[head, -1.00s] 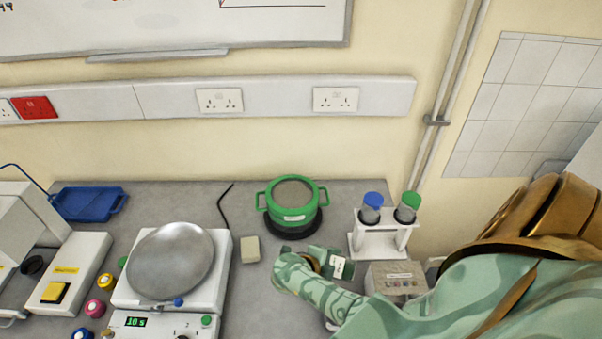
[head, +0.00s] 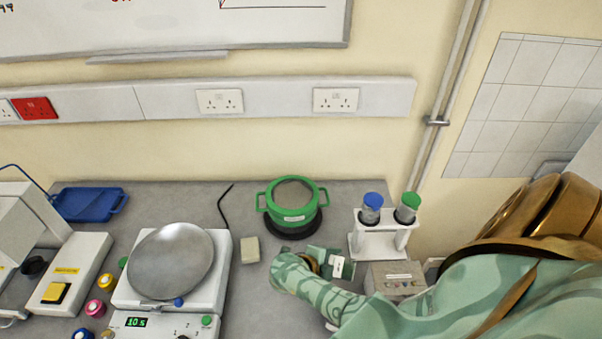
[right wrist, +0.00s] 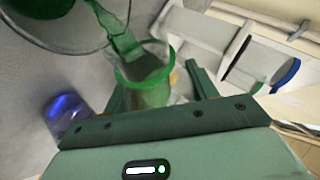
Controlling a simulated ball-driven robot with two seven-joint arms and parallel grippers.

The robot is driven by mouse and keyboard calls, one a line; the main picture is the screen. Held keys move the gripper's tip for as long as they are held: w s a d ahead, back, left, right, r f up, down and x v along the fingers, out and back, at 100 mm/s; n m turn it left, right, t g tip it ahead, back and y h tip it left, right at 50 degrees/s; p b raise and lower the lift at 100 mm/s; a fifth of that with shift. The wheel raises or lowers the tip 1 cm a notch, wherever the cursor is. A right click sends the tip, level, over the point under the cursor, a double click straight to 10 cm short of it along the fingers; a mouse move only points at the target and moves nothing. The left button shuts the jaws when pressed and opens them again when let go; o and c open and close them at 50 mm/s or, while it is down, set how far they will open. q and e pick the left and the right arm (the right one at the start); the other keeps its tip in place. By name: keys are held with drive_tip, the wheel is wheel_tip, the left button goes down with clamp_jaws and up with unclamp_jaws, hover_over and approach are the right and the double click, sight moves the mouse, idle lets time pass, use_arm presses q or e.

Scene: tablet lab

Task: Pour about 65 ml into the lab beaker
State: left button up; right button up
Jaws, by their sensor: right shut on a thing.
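My right gripper (head: 325,262) is low over the bench, in front of the green pot, partly hidden by my sleeve. In the right wrist view the same gripper (right wrist: 155,78) is shut on a see-through, green-rimmed vessel (right wrist: 145,92) between its fingers. How much liquid it holds is unclear. A clear vessel with a blue glint (right wrist: 68,115) stands to the left of the fingers there. I cannot tell which of these is the lab beaker. The head view shows neither clearly. My left gripper is not in view.
A green two-handled pot (head: 291,214) stands on a black base at the back. A white rack (head: 378,243) with blue- and green-capped tubes stands to its right. A small grey box (head: 398,282) lies in front. A hotplate (head: 222,262) with a round metal top is at left.

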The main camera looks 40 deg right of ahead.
drive_tip(key=shift+r, duration=0.25)
idle(0.8)
drive_tip(key=shift+s+d+f+t+y+b, duration=0.1)
drive_tip(key=shift+f+t+y+b, duration=0.25)
drive_tip(key=shift+f+b, duration=0.35)
drive_tip(key=shift+r+m+t+y+p, duration=0.25)
drive_tip(key=shift+m+t+p, duration=0.15)
drive_tip(key=shift+t, duration=0.15)
drive_tip(key=shift+s+f+t+y+b, duration=0.1)
drive_tip(key=shift+f+t+y+b, duration=0.1)
drive_tip(key=shift+t+y+b, duration=0.15)
drive_tip(key=shift+s+f+m+t+b, duration=0.1)
drive_tip(key=shift+f+m+t+b, duration=0.15)
drive_tip(key=shift+f+m+b, duration=0.25)
drive_tip(key=shift+r+y, duration=0.1)
drive_tip(key=shift+y, duration=0.15)
drive_tip(key=shift+r, duration=0.1)
